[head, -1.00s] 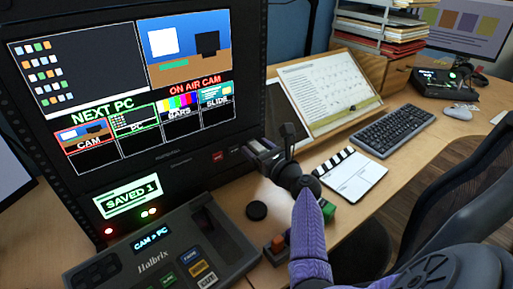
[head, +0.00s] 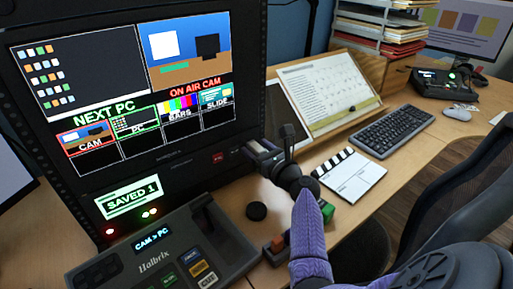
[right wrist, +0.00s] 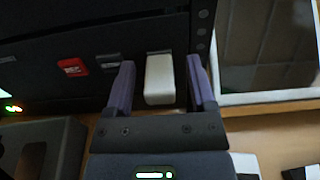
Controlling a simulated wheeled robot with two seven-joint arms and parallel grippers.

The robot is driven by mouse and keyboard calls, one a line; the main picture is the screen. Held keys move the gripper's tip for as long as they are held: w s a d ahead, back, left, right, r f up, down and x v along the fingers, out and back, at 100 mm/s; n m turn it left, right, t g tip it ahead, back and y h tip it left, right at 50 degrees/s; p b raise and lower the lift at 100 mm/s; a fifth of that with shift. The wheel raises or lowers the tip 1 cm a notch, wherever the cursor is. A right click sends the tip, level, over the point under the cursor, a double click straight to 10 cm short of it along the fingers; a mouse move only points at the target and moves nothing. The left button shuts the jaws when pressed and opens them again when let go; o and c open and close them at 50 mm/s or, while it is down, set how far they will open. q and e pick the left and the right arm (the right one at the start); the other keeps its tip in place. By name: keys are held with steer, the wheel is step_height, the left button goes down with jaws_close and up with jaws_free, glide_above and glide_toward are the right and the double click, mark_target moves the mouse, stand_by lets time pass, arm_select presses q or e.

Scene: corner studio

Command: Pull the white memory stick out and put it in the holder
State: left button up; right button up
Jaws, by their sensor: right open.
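The white memory stick (right wrist: 159,79) sticks out of the front of the black rack in the right wrist view. My right gripper (right wrist: 160,84) is open, with one purple finger on each side of the stick and a small gap to each. In the head view my right gripper (head: 264,150) is at the lower right of the rack and hides most of the stick. A low dark holder (head: 276,258) with an orange and a green block shows beside my forearm, which covers its middle. My left gripper is not in view.
A control panel (head: 228,262) stands left of the holder. A black puck (head: 256,211), a clapperboard (head: 350,175) and a keyboard (head: 392,130) lie on the desk.

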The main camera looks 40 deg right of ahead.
steer(key=shift+c, duration=1.6)
jaws_close()
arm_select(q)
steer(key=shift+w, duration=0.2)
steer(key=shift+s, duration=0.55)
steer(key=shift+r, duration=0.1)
